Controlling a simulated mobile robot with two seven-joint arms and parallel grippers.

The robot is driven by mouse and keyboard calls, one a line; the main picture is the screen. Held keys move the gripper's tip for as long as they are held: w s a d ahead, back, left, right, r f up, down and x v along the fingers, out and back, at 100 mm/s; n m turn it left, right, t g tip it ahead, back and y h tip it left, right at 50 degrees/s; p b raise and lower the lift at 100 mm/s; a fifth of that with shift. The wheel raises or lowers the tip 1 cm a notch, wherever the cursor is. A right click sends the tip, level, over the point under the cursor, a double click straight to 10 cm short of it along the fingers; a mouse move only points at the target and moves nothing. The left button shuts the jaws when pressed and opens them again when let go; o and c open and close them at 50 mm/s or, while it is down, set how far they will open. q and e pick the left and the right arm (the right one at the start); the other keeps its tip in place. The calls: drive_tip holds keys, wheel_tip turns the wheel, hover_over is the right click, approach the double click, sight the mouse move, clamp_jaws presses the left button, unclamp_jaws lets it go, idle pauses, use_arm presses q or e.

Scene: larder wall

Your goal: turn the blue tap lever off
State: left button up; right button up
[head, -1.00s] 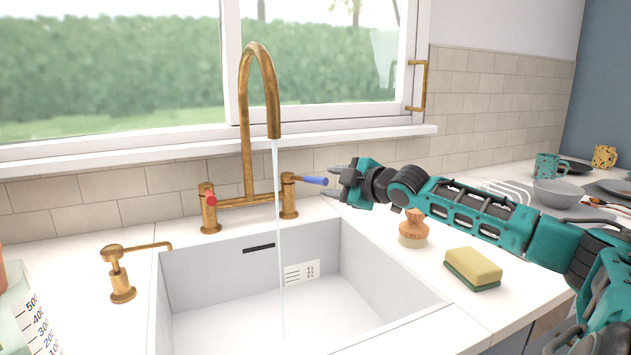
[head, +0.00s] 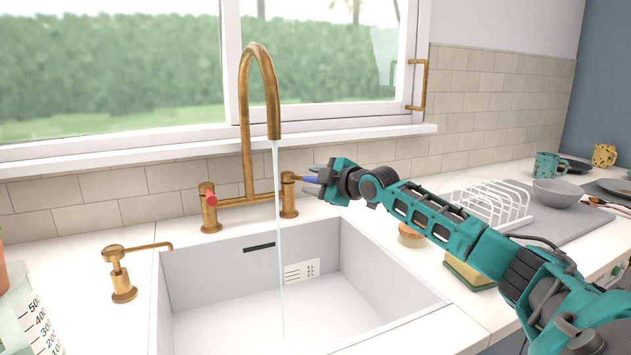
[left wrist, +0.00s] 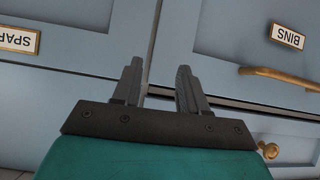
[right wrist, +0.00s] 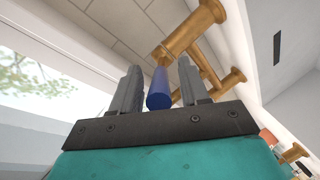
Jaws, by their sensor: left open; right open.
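The brass tap (head: 247,150) stands behind the sink, and water (head: 279,240) runs from its spout. The blue lever (head: 309,179) sticks out to the right from the tap's right post. My right gripper (head: 313,179) is open at the lever, with its fingers on either side of it. In the right wrist view the blue lever (right wrist: 159,88) lies between the two open fingers (right wrist: 158,90), with no clear grip on it. The red lever (head: 211,199) is on the left post. My left gripper (left wrist: 158,85) is open and empty before blue cupboard fronts.
The white sink (head: 205,265) lies below the tap. A soap dispenser (head: 118,275) stands at its left. A brush (head: 410,236) and a sponge (head: 468,272) sit partly behind my right arm. A dish rack (head: 490,205) stands further right. The window sill (head: 200,150) runs behind.

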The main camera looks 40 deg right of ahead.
clamp_jaws()
idle(0.3)
idle(0.3)
